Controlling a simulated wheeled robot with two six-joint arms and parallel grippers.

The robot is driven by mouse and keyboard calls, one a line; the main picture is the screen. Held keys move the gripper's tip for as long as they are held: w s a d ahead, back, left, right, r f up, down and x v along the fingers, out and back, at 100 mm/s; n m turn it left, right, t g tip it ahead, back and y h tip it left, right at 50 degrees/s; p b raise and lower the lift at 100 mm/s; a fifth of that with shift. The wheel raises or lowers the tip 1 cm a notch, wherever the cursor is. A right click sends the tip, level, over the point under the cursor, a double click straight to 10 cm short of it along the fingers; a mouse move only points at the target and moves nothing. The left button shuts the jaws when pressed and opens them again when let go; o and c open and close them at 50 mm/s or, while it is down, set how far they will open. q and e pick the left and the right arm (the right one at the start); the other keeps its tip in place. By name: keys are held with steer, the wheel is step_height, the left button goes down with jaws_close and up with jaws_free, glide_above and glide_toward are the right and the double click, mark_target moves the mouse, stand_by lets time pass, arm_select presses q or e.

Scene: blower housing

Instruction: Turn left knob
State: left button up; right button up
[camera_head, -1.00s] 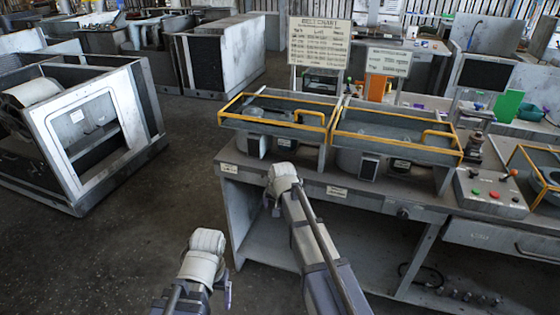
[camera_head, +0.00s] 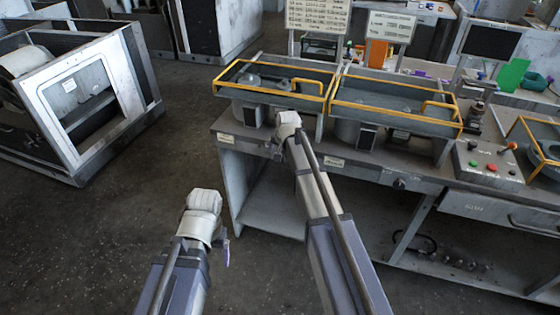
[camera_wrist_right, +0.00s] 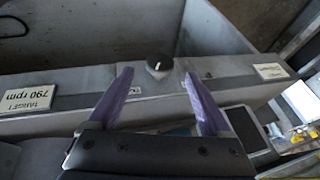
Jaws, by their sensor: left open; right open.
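A dark knob (camera_wrist_right: 159,66) with a white pointer line sits on the bench's grey front edge in the right wrist view. My right gripper (camera_wrist_right: 158,74) is open, its two purple fingers apart. The knob shows between and slightly beyond the fingertips; I see no contact and cannot tell the depth gap. In the head view my right wrist hides this knob, and a second knob (camera_head: 399,184) is visible further right on the front edge. My left gripper (camera_head: 226,251) is open and hangs low, left of the bench, with one purple finger visible and nothing seen in it.
The bench carries two yellow-railed housings (camera_head: 277,77), (camera_head: 396,107). A "TARGET 790 rpm" label (camera_wrist_right: 27,98) is beside the knob, upside down. A control box (camera_head: 487,163) with buttons stands right. A framed cabinet (camera_head: 78,95) is at left. Floor between is clear.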

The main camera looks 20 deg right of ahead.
steer(key=b+x, duration=0.3)
steer(key=x, duration=0.1)
steer(key=shift+w+f, duration=0.1)
steer(key=shift+f, duration=0.1)
